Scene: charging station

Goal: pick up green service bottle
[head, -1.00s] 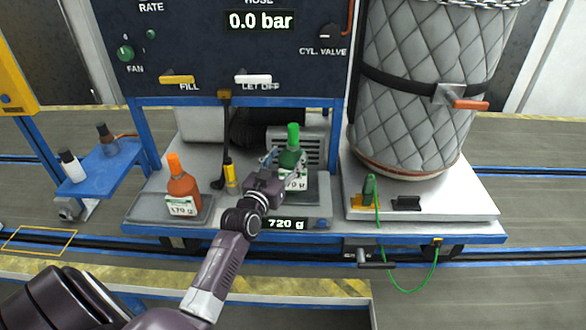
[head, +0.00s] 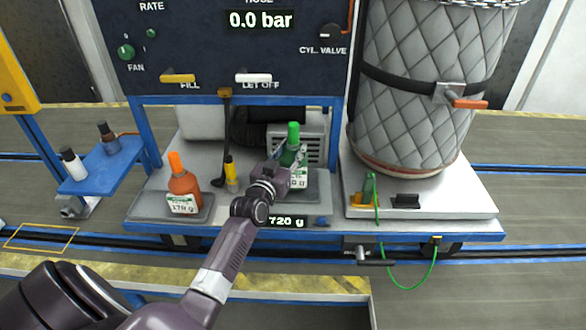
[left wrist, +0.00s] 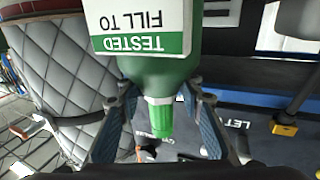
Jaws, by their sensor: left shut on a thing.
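The green service bottle (head: 298,177) has a green cap and a white label. It stands upright at the scale (head: 318,190), whose display reads 720 g. I cannot tell whether its base touches the scale. My left gripper (head: 283,160) reaches it from the front left and is shut on it, hiding part of its left side. In the left wrist view the bottle (left wrist: 160,72) appears upside down, with the fingers of my left gripper (left wrist: 160,92) on both sides near its neck. My right gripper is not in view.
An orange bottle (head: 184,190) stands on a pad to the left, with a yellow-black nozzle (head: 231,172) between. A quilted cylinder (head: 425,90) stands right. A blue side shelf (head: 90,178) holds two small bottles. The gauge panel (head: 210,50) is behind, above the bottles.

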